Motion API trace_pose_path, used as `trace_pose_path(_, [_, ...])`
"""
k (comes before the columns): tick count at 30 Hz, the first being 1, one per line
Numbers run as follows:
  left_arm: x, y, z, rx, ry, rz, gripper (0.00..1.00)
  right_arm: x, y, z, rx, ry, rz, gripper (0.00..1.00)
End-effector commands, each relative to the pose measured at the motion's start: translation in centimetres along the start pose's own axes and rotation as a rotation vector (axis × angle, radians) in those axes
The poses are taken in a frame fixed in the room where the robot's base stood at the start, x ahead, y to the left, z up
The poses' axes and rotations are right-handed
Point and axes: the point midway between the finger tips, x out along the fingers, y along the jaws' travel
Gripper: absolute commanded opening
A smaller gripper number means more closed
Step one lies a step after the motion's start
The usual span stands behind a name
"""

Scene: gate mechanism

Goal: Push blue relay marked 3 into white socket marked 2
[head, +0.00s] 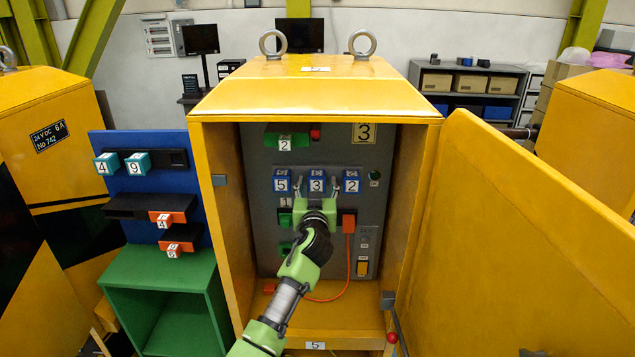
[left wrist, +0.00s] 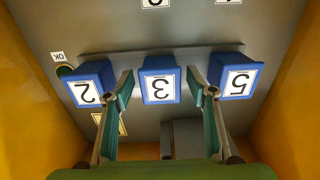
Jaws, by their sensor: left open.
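The blue relay marked 3 (head: 317,181) sits in the middle of a row of blue relays on the grey panel inside the yellow cabinet. It also shows upside down in the left wrist view (left wrist: 160,86). My left gripper (head: 316,186) is open, its fingers on either side of relay 3, with visible gaps in the left wrist view (left wrist: 162,88). A white label marked 2 (head: 284,143) is on a green part at the panel's upper left. I cannot clearly make out a white socket marked 2. My gripper hides the panel below relay 3.
Blue relays marked 5 (head: 282,181) and 2 (head: 351,181) flank relay 3 closely. The cabinet's side walls and open yellow door (head: 530,240) bound the space. An orange plug (head: 348,222) with a cable is at lower right. A blue board (head: 150,180) with relays stands outside left.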

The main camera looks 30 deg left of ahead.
Motion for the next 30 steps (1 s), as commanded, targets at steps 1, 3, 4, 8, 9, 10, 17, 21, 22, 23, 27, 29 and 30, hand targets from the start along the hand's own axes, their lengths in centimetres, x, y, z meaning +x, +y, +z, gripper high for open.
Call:
trace_pose_path(1, [0.00,-0.01,-0.03,0.000,0.000,0.000,0.51,-0.01,-0.05,-0.03,0.000,0.000,-0.001,0.00])
trace_pose_path(3, [0.00,-0.01,-0.03,0.000,0.000,0.000,0.49,-0.01,-0.10,-0.03,0.000,0.000,-0.001,0.00])
trace_pose_path(4, [0.00,-0.01,-0.03,0.000,0.000,0.000,0.41,-0.01,-0.13,-0.04,0.000,0.001,-0.001,0.00])
trace_pose_path(8, [0.00,-0.01,-0.03,0.000,0.001,0.000,0.11,-0.01,-0.29,-0.09,0.001,0.001,-0.003,0.00])
trace_pose_path(9, [0.00,-0.01,-0.03,0.000,0.001,0.000,0.11,-0.01,-0.35,-0.10,0.001,0.001,-0.004,0.00])
trace_pose_path(10, [0.00,-0.01,-0.03,0.000,0.001,0.000,0.11,0.00,-0.39,-0.11,0.001,0.001,-0.004,0.00])
trace_pose_path(17, [-0.10,0.01,-0.10,0.000,0.002,0.000,0.11,-0.03,-0.46,-0.14,0.001,0.002,-0.005,0.00])
trace_pose_path(21, [-0.30,0.05,-0.08,0.000,0.002,0.001,0.11,-0.06,-0.46,-0.14,0.000,0.002,-0.005,0.00])
trace_pose_path(22, [-0.35,0.05,-0.07,0.000,0.001,0.001,0.11,-0.06,-0.46,-0.15,0.000,0.002,-0.005,0.00])
trace_pose_path(23, [-0.39,0.06,-0.07,0.000,0.001,0.001,0.11,-0.07,-0.45,-0.16,0.000,0.002,-0.005,0.00])
trace_pose_path(27, [-0.58,0.05,-0.06,0.000,0.001,0.001,0.11,-0.09,-0.44,-0.18,0.000,0.002,-0.005,0.00])
trace_pose_path(29, [-0.59,0.03,-0.07,0.000,0.001,0.001,0.11,-0.09,-0.44,-0.18,0.000,0.002,-0.005,0.00])
trace_pose_path(30, [-0.58,0.03,-0.07,0.000,0.001,0.000,0.11,-0.09,-0.43,-0.17,0.000,0.002,-0.005,0.00])
